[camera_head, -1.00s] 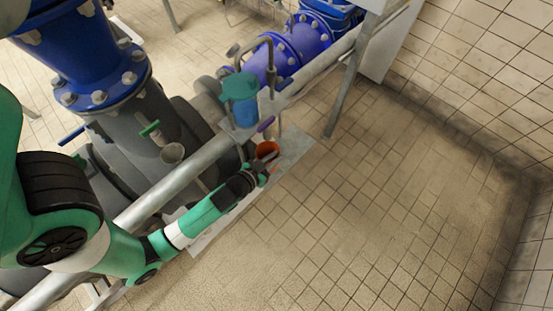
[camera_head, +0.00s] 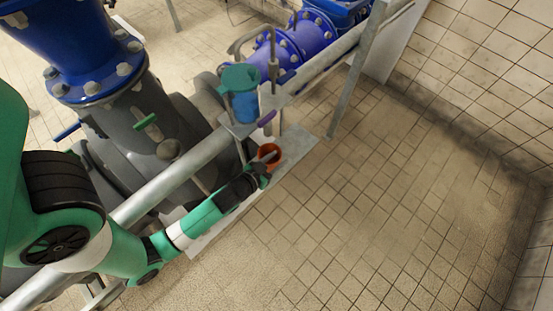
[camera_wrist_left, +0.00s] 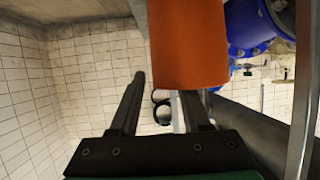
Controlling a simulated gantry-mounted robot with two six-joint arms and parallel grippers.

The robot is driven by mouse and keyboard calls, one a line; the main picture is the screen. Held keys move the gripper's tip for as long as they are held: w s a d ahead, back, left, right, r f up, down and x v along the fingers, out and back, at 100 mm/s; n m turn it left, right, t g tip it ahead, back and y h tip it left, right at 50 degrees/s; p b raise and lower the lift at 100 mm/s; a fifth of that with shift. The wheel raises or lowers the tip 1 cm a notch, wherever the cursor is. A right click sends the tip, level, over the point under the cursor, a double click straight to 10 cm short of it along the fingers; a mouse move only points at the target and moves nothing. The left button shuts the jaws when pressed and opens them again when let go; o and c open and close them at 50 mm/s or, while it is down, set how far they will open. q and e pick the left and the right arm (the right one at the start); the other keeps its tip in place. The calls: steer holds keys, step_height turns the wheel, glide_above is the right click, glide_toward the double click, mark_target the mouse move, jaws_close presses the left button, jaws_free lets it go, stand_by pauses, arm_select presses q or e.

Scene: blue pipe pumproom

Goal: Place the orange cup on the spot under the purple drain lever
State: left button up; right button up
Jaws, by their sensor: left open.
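The orange cup (camera_head: 269,153) shows in the head view below the purple drain lever (camera_head: 267,118), with its opening facing up. It appears over the pale floor slab; I cannot tell whether it rests on it. My left gripper (camera_head: 262,168) is at the cup's near side, with a finger overlapping its opening in the picture. In the left wrist view the cup (camera_wrist_left: 187,45) covers the tip of the right-hand finger, and the left-hand finger stands apart from it. The left gripper (camera_wrist_left: 163,100) is open. The spot under the lever is not clearly visible. My right gripper is out of view.
A teal-lidded blue container (camera_head: 241,94) stands beside the lever. A metal post (camera_head: 353,82) stands right of the lever. The tiled floor (camera_head: 400,200) at right is clear.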

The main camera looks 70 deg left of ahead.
arm_select(q)
steer(key=shift+r, duration=0.1)
steer(key=shift+s+r, duration=0.15)
steer(key=v, duration=1.1)
steer(key=shift+s+d+p, duration=0.2)
steer(key=shift+s+p, duration=0.1)
steer(key=shift+p, duration=0.1)
steer(key=shift+r, duration=0.1)
